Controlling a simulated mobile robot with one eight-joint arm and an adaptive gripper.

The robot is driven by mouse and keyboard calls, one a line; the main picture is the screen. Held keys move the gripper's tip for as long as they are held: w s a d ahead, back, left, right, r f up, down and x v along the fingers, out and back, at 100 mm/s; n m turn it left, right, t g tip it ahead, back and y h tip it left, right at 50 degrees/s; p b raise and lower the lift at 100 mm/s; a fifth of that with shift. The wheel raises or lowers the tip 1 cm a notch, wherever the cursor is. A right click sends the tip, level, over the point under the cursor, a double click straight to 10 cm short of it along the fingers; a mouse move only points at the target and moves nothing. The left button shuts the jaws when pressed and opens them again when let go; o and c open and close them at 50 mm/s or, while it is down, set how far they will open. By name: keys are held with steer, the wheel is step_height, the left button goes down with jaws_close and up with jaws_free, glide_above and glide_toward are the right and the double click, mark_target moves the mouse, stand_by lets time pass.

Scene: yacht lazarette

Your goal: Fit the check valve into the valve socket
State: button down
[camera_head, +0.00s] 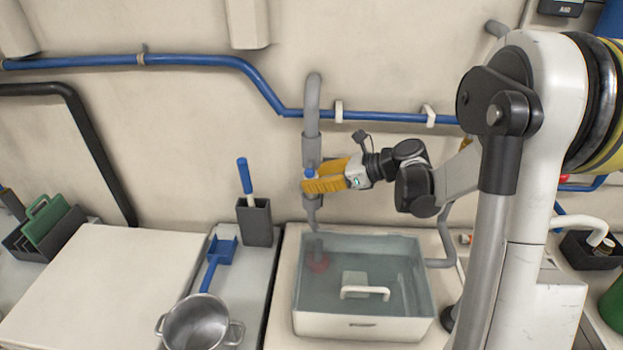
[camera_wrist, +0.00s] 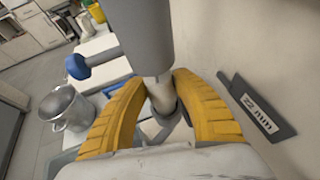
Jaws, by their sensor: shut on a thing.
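My gripper (camera_head: 314,183) has yellow fingers and is at the vertical grey pipe on the back wall. In the wrist view the fingers (camera_wrist: 162,90) are closed around a pale, narrow cylinder (camera_wrist: 158,92), which seems to be the check valve. A wider grey cylinder (camera_wrist: 138,38) with a blue knob (camera_wrist: 78,67) is just above it, and a grey collar (camera_wrist: 167,118) is just below. These line up closely; I cannot tell which is the valve socket or whether the valve is seated. In the head view the fingers hide most of this spot.
An open tank of water (camera_head: 364,324) stands below the gripper. A blue pipe (camera_head: 375,116) runs along the wall. A "22 mm" plate (camera_wrist: 258,105) is beside the fingers.

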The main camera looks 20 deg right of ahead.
steer(key=shift+f+b, duration=0.4)
steer(key=shift+f, duration=0.15)
steer(key=c, duration=0.9)
jaws_free()
steer(key=shift+c, duration=0.2)
steer(key=v, duration=1.2)
steer(key=shift+f, duration=0.1)
